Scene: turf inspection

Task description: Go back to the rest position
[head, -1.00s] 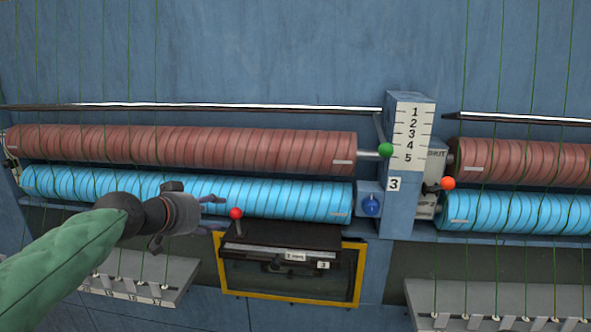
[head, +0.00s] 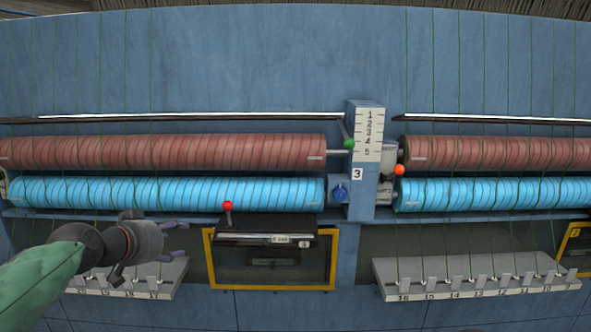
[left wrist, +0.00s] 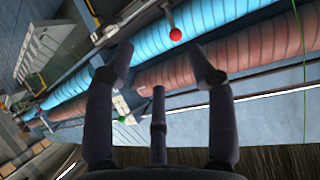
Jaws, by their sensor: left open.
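My left gripper (head: 180,240) is open and empty at the lower left of the head view, its arm in a green sleeve. It is in front of the machine, below the blue roller (head: 170,195) and left of the red-knobbed lever (head: 228,206). In the left wrist view its spread fingers (left wrist: 160,75) have nothing between them, with the red knob (left wrist: 175,34) beyond them. My right gripper is not in view.
The blue machine carries brown rollers (head: 160,151) above the blue ones. A yellow-framed box (head: 270,287) sits right of my gripper. Numbered trays (head: 150,291) and (head: 475,291) jut out low. A numbered post (head: 362,190) stands between the roller sections.

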